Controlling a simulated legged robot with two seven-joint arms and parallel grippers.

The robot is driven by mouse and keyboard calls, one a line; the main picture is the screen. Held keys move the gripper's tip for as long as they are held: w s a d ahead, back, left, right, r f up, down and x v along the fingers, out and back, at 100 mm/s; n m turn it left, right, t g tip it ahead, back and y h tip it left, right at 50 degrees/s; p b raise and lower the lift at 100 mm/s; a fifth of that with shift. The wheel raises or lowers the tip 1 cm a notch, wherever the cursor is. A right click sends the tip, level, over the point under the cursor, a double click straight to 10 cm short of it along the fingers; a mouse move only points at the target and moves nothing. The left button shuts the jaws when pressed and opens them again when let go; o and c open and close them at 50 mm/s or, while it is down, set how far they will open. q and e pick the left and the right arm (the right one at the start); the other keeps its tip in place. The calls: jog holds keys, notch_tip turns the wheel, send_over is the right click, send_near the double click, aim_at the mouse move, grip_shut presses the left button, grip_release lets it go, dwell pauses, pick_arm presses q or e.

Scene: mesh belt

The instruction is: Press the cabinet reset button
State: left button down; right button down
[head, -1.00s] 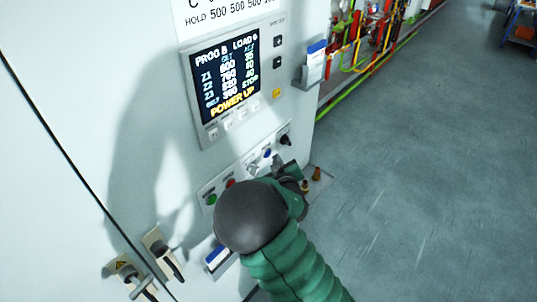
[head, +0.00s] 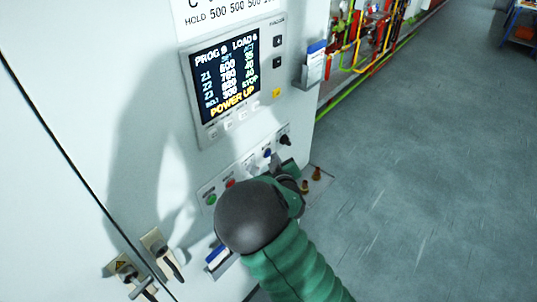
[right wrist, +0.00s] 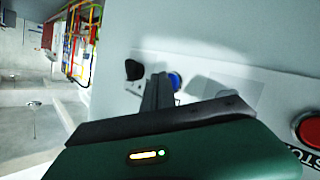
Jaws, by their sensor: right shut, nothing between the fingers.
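The white cabinet (head: 110,90) has a row of controls below its screen. A blue button (head: 267,154) sits in that row, and it also shows in the right wrist view (right wrist: 176,80); its label is not legible. My right gripper (head: 277,160) is shut and empty, with its fingertips close to the blue button. In the right wrist view the dark fingers (right wrist: 158,88) stand just left of the button and partly cover its side. I cannot tell whether they touch it. My left gripper is not in view.
A black knob (head: 285,140), a red button (head: 230,184) and a green button (head: 211,199) share the row. The screen (head: 224,78) above reads POWER UP. Door handles (head: 162,252) stick out at lower left. Open floor (head: 430,150) lies to the right.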

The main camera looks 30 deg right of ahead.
jog(key=shift+w+a, duration=0.2)
jog(key=shift+w, duration=0.25)
dwell(0.3)
dwell(0.3)
jog(key=shift+s+d, duration=0.3)
jog(key=shift+s, duration=0.5)
jog(key=s, duration=0.1)
jog(key=s+d, duration=0.1)
jog(key=s, duration=0.1)
jog(key=s+d, duration=0.1)
jog(key=shift+s, duration=0.35)
dwell(0.3)
